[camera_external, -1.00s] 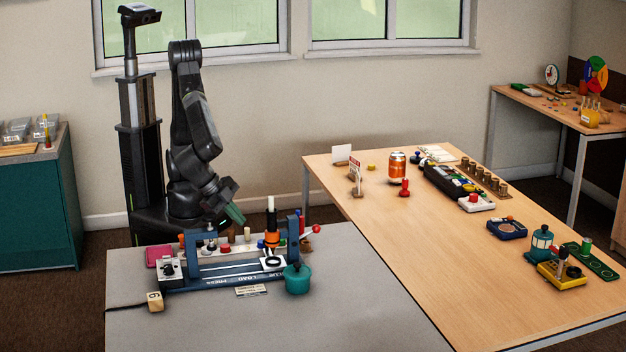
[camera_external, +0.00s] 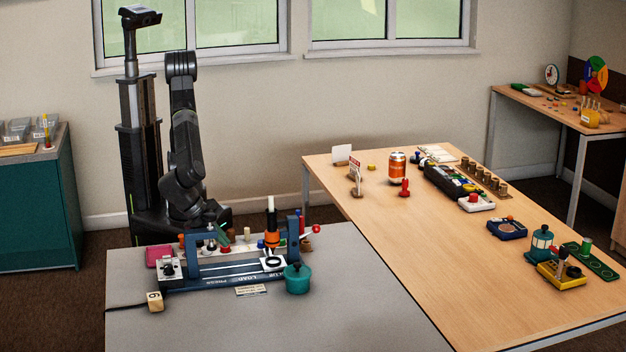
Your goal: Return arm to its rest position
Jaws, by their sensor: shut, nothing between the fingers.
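My arm (camera_external: 186,140) stands folded beside my column, behind the grey table. Its links hang nearly straight down, close to the column. My gripper (camera_external: 223,238), with green fingers, points down and to the right at the far edge of the grey table. It is shut and holds nothing. It is small in the picture and partly hidden behind the blue press fixture (camera_external: 225,280).
The grey table (camera_external: 350,300) also holds a teal pot (camera_external: 297,279), a numbered wooden cube (camera_external: 155,301) and a pink block (camera_external: 158,256). A wooden table (camera_external: 420,250) with an orange can (camera_external: 397,168) stands right. A teal cabinet (camera_external: 40,215) stands left.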

